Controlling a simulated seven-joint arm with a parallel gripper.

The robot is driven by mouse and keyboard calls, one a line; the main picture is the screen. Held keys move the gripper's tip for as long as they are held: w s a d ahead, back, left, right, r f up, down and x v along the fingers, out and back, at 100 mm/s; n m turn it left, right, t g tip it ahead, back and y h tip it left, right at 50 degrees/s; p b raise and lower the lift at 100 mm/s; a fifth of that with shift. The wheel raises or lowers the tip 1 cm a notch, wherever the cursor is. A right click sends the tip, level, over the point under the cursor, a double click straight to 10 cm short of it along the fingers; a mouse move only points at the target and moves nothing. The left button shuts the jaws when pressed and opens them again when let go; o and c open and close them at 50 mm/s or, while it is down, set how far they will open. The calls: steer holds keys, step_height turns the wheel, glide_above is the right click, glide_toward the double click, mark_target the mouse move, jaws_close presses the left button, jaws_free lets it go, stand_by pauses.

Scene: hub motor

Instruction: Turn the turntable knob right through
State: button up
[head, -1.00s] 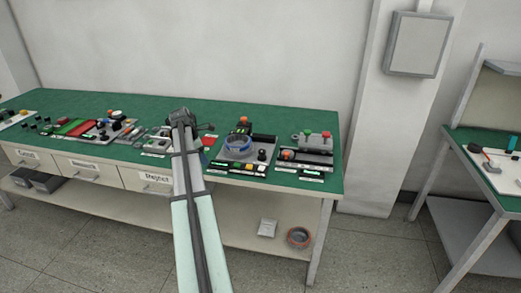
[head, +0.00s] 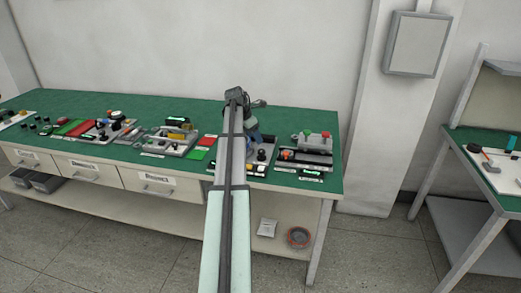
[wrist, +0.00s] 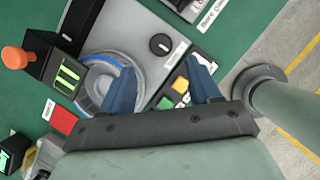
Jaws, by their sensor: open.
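The turntable (wrist: 98,74) is a round pale disc with a blue ring on a grey plate in the wrist view. In the head view my arm hides most of it. The black knob (wrist: 160,44) with a white mark sits on the same plate, beside the turntable and next to a white label. It also shows in the head view (head: 262,155), just right of my arm. My gripper (wrist: 159,64) is open, its two blue fingers apart and empty. The knob shows beyond the fingertips, between their lines, with no contact visible. In the head view my gripper (head: 249,121) is above the station.
An orange button on a black box (wrist: 38,62) stands beside the turntable. Another station with a red button (head: 325,135) stands to the right. More panels crowd the green bench to the left.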

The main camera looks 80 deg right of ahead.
mark_target(261, 151)
steer(key=x, duration=0.9)
steer(key=c, duration=1)
